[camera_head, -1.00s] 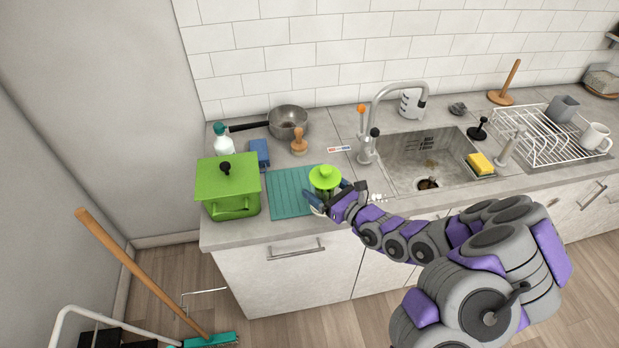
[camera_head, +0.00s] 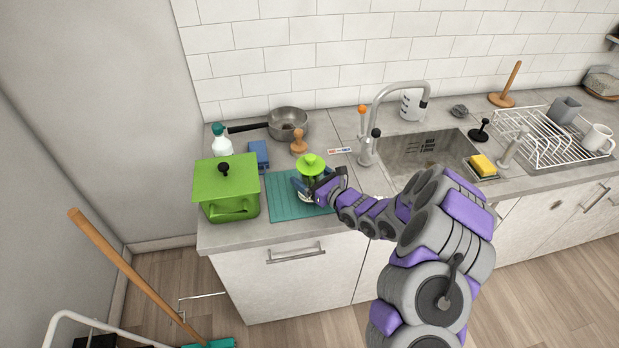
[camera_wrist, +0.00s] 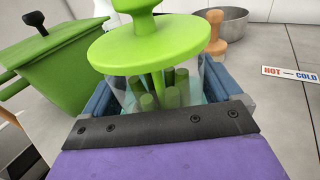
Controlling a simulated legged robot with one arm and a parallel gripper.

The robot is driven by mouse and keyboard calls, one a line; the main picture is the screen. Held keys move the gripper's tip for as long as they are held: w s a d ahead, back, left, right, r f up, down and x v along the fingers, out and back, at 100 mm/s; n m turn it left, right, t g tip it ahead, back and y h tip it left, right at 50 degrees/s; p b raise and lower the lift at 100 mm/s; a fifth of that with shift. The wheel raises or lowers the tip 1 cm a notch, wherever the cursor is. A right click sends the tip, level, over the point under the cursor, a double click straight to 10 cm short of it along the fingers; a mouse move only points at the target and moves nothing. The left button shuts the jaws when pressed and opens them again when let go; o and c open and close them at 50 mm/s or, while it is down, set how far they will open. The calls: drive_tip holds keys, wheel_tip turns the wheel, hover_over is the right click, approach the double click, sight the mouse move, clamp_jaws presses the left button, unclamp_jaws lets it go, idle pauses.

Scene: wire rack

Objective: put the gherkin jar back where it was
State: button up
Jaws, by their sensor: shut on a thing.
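The gherkin jar is clear with a bright green lid and knob (camera_head: 311,164), and green gherkins show inside it in the wrist view (camera_wrist: 165,90). My gripper (camera_head: 312,186) is shut on the jar, with a blue finger on either side of its body. The jar is upright over the teal ribbed mat (camera_head: 283,203) at the left of the counter. I cannot tell whether its base touches the mat. My gripper hides part of the jar's lower body.
A green lidded pot (camera_head: 227,190) stands close left of the mat. Behind are a blue sponge (camera_head: 259,154), a spray bottle (camera_head: 221,140), a wooden-handled brush (camera_head: 298,143) and a steel saucepan (camera_head: 288,122). The sink (camera_head: 420,150) and dish rack (camera_head: 545,140) are to the right.

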drive_tip(key=o, duration=1.4)
drive_tip(key=shift+o, duration=0.2)
